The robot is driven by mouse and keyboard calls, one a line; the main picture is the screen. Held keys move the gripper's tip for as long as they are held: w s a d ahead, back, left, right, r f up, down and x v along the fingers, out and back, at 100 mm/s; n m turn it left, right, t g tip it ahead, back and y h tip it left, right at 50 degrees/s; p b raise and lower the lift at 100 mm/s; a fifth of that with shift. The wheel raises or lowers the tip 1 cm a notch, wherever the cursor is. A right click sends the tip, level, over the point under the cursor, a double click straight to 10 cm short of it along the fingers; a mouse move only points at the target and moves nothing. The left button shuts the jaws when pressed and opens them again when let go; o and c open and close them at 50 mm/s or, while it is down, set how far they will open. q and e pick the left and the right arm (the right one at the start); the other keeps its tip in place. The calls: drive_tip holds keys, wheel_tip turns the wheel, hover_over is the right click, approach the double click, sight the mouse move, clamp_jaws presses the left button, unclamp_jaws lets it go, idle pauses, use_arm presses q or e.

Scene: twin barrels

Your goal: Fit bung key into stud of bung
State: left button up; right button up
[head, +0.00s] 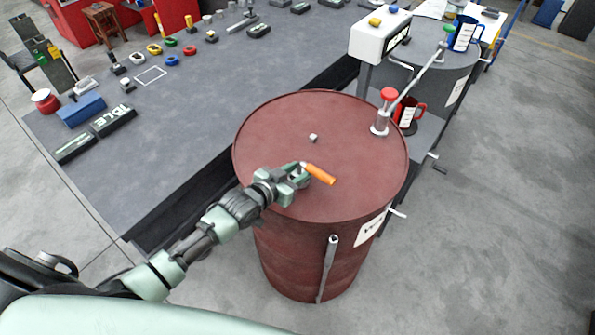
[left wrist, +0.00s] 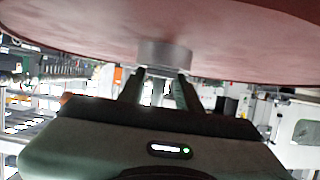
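The bung key shows in the head view as an orange handle (head: 319,173) with a grey end, over the top of the red barrel (head: 275,120). My left gripper (head: 300,178) seems shut on the key at its grey end, the handle sticking out to the right. A small pale stud (head: 313,137) stands on the barrel top beyond the gripper, apart from the key. In the left wrist view, a grey cylinder (left wrist: 163,52), probably the key's head, is at my fingertips (left wrist: 158,77), against the red barrel top (left wrist: 80,45). My right gripper is out of view.
A red jug (head: 408,115) sits behind.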

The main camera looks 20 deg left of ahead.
use_arm(q)
drive_tip(key=shift+s+a+f, duration=0.15)
drive_tip(key=shift+s+f, duration=0.2)
drive_tip(key=shift+s, duration=0.2)
drive_tip(key=v, duration=0.4)
drive_tip(key=b+v, duration=0.1)
drive_tip(key=v, duration=0.1)
drive_tip(key=shift+s+a+r, duration=0.1)
drive_tip(key=shift+s+r, duration=0.05)
drive_tip(key=shift+r, duration=0.3)
drive_tip(key=shift+s+r, duration=0.15)
drive_tip(key=shift+r, duration=0.05)
